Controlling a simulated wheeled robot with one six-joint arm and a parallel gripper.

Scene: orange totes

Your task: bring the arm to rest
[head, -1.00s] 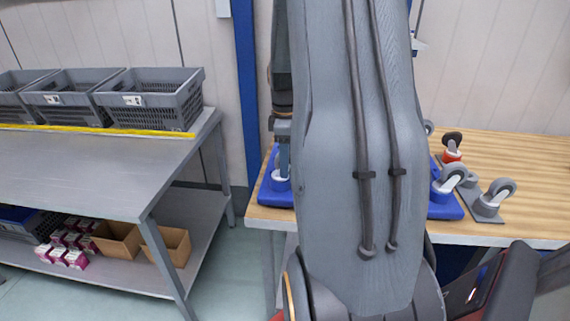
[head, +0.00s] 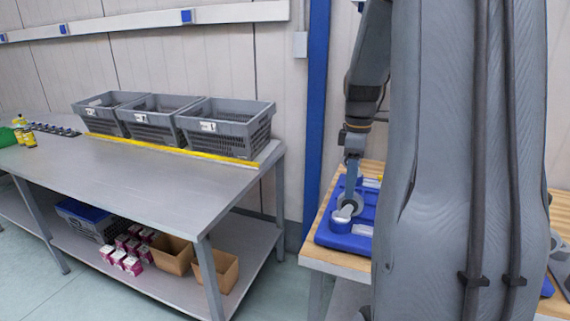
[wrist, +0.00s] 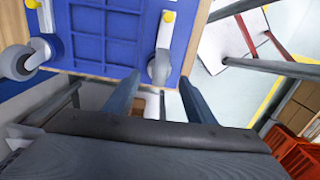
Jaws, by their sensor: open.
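My arm rises on the right of the head view, its large grey link covering much of the wooden table. My gripper (head: 350,190) points down over a blue tray (head: 325,232) at the table's left end. In the wrist view the two fingers of my gripper (wrist: 159,90) stand apart. A grey caster (wrist: 160,66) on the blue tray (wrist: 105,35) shows beyond and between them. I see nothing clamped in the fingers. In the head view the fingertips are close to a caster (head: 342,215); whether they touch it is unclear.
A grey metal table (head: 150,190) at left holds several grey crates (head: 225,125) behind a yellow strip. Cardboard boxes (head: 215,268) and small pink-white boxes sit on its lower shelf. Floor lies open between the tables. Red-orange totes (wrist: 295,150) show at the wrist view's lower right.

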